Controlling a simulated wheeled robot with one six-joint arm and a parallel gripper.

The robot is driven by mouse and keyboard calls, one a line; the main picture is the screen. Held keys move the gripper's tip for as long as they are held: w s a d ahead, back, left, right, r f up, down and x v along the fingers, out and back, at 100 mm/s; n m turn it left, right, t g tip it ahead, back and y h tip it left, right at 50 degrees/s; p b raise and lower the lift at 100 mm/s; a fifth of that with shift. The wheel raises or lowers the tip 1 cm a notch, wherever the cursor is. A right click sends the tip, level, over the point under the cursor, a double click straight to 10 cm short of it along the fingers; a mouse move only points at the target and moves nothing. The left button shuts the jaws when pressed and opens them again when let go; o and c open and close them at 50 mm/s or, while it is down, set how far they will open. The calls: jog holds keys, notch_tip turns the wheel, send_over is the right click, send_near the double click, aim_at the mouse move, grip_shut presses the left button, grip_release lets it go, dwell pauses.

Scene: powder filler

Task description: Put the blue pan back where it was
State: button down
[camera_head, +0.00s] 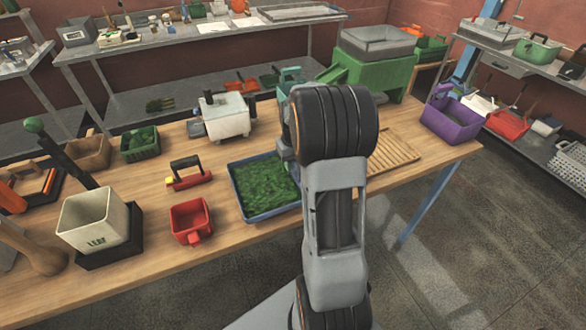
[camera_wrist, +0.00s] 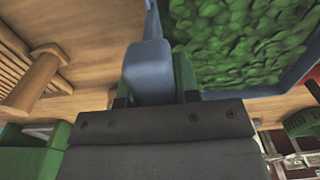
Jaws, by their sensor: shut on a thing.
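The blue pan (camera_head: 266,216) is filled with green leafy material and is level at the middle of the wooden table. I cannot tell whether it rests on the tabletop or hangs just above it. In the wrist view, the pan's blue rim (camera_wrist: 246,96) and green contents fill the upper right. My gripper (camera_wrist: 160,82) is shut on the pan's blue handle (camera_wrist: 148,68), with a green finger on each side of it. In the head view, my arm hides the gripper and the handle.
A slatted wooden rack (camera_head: 392,156) lies right of my arm. A red scoop-like box (camera_head: 190,220) and a red-and-yellow handled tool (camera_head: 188,178) stand left of the pan. A white machine (camera_head: 228,116) stands behind, and a purple bin (camera_head: 452,120) sits at the table's right end.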

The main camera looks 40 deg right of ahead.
jog(key=shift+w+f, duration=0.15)
jog(key=shift+f, duration=1.55)
jog(key=shift+f, duration=0.1)
jog(key=shift+f, duration=0.15)
jog(key=c, duration=0.8)
grip_release()
jog(key=shift+c, duration=0.2)
